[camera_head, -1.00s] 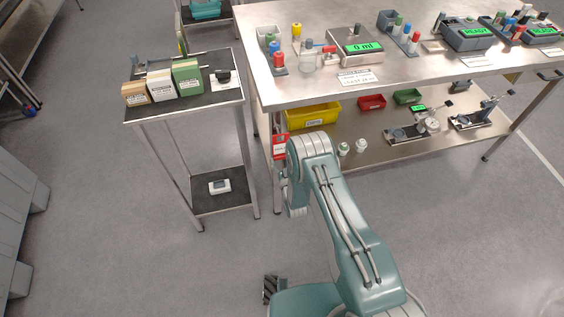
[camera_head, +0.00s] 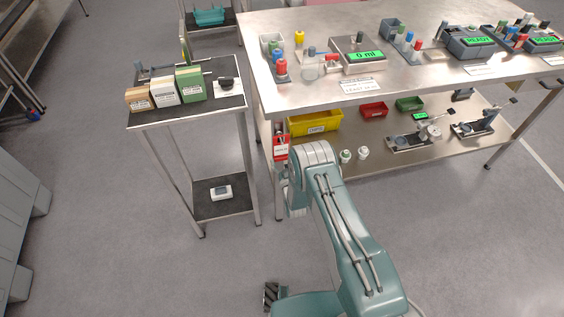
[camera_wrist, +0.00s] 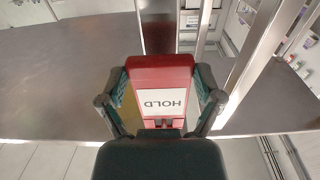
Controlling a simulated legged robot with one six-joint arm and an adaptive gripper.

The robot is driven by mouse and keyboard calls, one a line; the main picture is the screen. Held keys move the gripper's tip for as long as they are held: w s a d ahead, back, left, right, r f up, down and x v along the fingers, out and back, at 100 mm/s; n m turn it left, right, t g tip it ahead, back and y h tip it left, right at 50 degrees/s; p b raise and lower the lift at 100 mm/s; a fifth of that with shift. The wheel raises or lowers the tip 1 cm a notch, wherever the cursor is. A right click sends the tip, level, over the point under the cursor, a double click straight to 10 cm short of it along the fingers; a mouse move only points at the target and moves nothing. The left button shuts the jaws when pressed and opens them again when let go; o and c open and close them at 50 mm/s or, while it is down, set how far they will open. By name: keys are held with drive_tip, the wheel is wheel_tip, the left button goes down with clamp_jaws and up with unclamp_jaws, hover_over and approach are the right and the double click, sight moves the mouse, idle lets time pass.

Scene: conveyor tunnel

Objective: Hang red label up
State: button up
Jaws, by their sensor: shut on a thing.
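The red label (camera_wrist: 160,77) fills the middle of the wrist view, with a white panel that reads HOLD upside down. My gripper (camera_wrist: 161,85) is shut on it, one finger on each side. In the head view the red label (camera_head: 281,149) shows at the front left corner of the steel bench, near its leg, beside my arm's end. My gripper's fingers are hidden by my arm there. I cannot tell whether the label touches the bench or any hook.
The steel bench (camera_head: 300,95) carries a scale and racks of vials. Its lower shelf holds a yellow bin (camera_head: 316,122) and small bottles. A small cart (camera_head: 185,117) with boxes stands to the left.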

drive_tip(key=shift+f, duration=0.8)
idle(0.7)
drive_tip(key=o, duration=1.1)
drive_tip(key=shift+s, duration=0.1)
drive_tip(key=v, duration=1.1)
drive_tip(key=shift+s+d+f, duration=0.1)
drive_tip(key=shift+s+f, duration=0.1)
drive_tip(key=shift+s, duration=0.15)
